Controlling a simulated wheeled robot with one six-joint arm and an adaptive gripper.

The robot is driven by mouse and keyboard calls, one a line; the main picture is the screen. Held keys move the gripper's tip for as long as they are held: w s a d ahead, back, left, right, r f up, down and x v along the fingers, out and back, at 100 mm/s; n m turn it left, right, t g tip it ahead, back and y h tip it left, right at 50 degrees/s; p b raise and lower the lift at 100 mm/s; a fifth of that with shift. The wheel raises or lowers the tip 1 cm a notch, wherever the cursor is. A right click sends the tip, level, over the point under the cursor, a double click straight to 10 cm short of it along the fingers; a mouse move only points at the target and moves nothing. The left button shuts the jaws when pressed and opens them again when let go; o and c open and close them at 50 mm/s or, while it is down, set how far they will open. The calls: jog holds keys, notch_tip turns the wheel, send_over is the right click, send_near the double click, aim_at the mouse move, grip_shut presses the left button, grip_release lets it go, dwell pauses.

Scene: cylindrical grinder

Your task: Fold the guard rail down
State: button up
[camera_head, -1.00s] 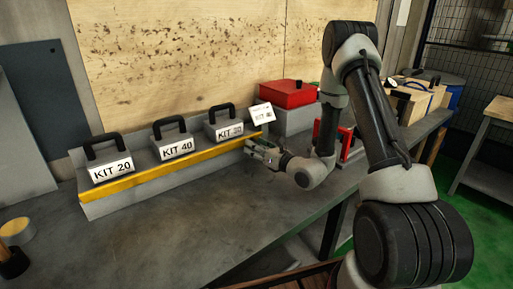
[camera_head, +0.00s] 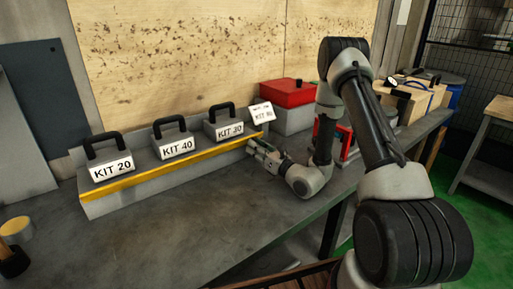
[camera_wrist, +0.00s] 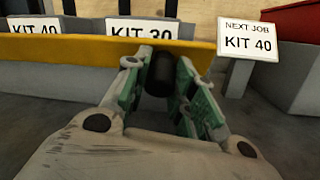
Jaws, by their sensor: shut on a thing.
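The guard rail (camera_head: 185,164) is a yellow bar along the front of the grey kit rack. In the wrist view the rail (camera_wrist: 60,50) crosses in front of the kit labels, below most of their text. A black cylindrical knob (camera_wrist: 160,72) stands at the rail's right part, between my fingers. My gripper (camera_wrist: 158,82) has its green-padded fingers around this knob and is shut on it. In the head view my gripper (camera_head: 251,146) is at the rail's right end, low over the bench. The knob is hidden there.
Kits 20 (camera_head: 111,168), 40 (camera_head: 177,147) and 30 (camera_head: 229,130) stand in the rack (camera_head: 100,209). A sign (camera_wrist: 248,40) reads "NEXT JOB KIT 40". A red-lidded box (camera_head: 287,94) stands behind my wrist. The bench (camera_head: 190,235) before the rack is mostly clear.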

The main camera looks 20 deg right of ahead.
jog(key=o, duration=1)
notch_tip(320, 180, up, 10)
